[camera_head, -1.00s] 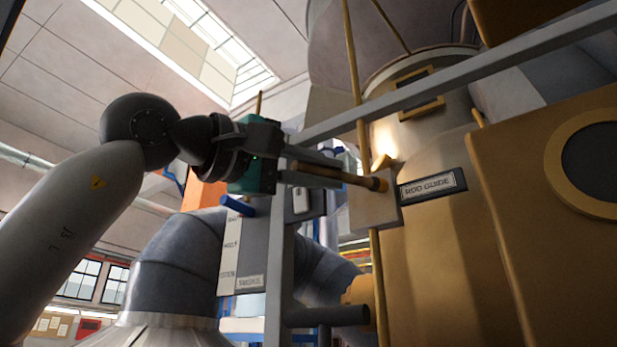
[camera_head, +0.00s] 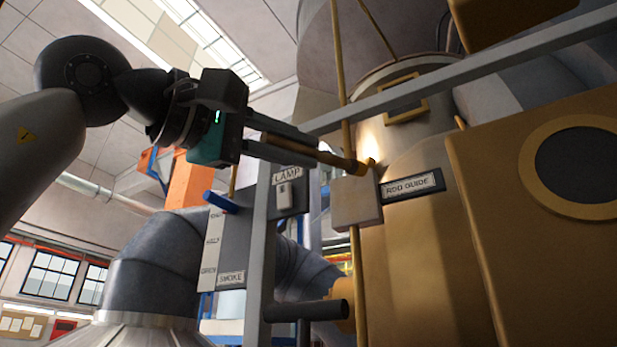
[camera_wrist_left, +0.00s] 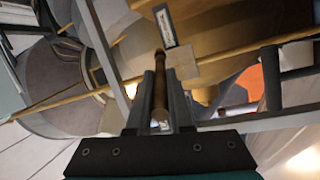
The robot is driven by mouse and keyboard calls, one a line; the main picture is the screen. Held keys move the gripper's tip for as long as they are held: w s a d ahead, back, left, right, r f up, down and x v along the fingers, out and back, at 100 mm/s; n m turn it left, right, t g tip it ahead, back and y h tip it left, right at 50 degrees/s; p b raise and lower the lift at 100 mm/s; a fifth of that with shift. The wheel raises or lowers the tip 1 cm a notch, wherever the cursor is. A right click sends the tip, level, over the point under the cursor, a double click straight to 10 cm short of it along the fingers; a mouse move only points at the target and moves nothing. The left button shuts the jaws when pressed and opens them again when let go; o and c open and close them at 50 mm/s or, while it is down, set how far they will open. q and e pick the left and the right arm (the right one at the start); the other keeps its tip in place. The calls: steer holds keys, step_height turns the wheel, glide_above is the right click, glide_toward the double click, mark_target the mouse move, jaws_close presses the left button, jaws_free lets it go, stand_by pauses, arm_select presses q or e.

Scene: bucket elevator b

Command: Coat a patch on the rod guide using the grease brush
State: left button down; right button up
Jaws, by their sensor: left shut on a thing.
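My left gripper (camera_head: 318,148) is shut on the grease brush (camera_head: 335,159), which has a brown handle and a yellowish ferrule end. The brush points right. Its end is just above the upper edge of the rod guide (camera_head: 357,204), a pale block around a thin yellow vertical rod. I cannot tell whether the bristles touch the block. In the left wrist view the brush (camera_wrist_left: 160,88) stands between the fingers (camera_wrist_left: 160,108), its end beside the block (camera_wrist_left: 184,66). My right gripper is not in view.
The ROD GUIDE label (camera_head: 412,186) is on the yellow casing right of the block. A grey diagonal rail (camera_head: 450,77) passes above, and a grey post (camera_head: 262,250) stands left. A panel with a blue lever (camera_head: 220,202) and a LAMP switch box (camera_head: 288,191) are below the gripper.

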arm_select(q)
steer(key=shift+s+a, duration=0.55)
steer(key=shift+s, duration=0.15)
steer(key=shift+s+a+b, duration=0.15)
steer(key=shift+s+a, duration=0.3)
steer(key=shift+s, duration=0.2)
steer(key=shift+s+a+b, duration=0.15)
steer(key=shift+s+a, duration=0.25)
steer(key=shift+s, duration=0.2)
